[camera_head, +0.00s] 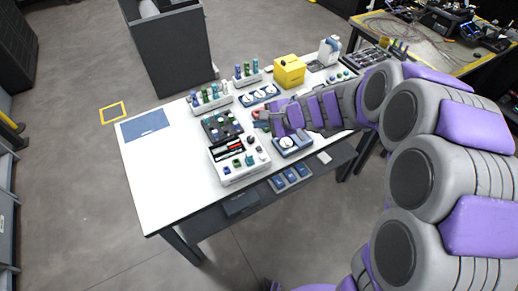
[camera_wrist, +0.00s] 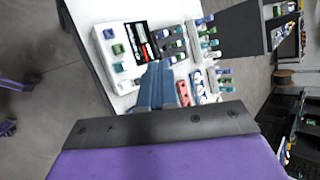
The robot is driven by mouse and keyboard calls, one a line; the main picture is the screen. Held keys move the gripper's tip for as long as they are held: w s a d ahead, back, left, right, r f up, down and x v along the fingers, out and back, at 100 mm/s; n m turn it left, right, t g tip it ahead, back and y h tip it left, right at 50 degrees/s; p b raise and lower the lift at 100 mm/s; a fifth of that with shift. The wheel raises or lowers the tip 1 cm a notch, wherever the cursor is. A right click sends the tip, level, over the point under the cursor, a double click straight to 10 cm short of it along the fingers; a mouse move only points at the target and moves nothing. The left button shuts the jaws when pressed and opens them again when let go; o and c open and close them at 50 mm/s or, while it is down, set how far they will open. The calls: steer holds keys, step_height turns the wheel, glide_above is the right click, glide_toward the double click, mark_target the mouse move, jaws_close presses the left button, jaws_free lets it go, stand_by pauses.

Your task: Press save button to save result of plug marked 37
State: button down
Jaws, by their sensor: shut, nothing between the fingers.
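My gripper (camera_head: 264,115) reaches in from the right over the middle of the white table. In the wrist view its blue-grey fingers (camera_wrist: 158,84) are together with nothing between them. A white device (camera_head: 240,160) with a black and red panel and several small coloured parts stands at the table's front, left of my gripper; it also shows in the wrist view (camera_wrist: 117,68). My gripper appears apart from it. Several small plugs stand in a white rack (camera_head: 211,101) behind. No label is readable, so I cannot tell which plug is 37 or which part is the save button.
A dark tray (camera_head: 209,130) lies behind the white device. A blue-based unit with a white dial (camera_head: 288,144) is at the front, below my arm. The table's left end is clear except for a blue mat (camera_head: 146,125).

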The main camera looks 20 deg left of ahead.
steer(key=w+a+f+m+t, duration=0.1)
steer(key=w+a+f+m, duration=0.2)
steer(key=w+f, duration=0.25)
steer(key=m+t+h, duration=0.1)
steer(key=m, duration=0.3)
glide_above(260, 150)
step_height(260, 150, down, 8)
steer(key=shift+w+b, duration=0.1)
steer(key=shift+b, duration=0.2)
step_height(260, 150, down, 8)
steer(key=b, duration=0.7)
steer(key=shift+f+b, duration=0.3)
steer(key=shift+f, duration=0.1)
steer(key=shift+f+b, duration=0.3)
steer(key=shift+b, duration=0.2)
stand_by(0.5)
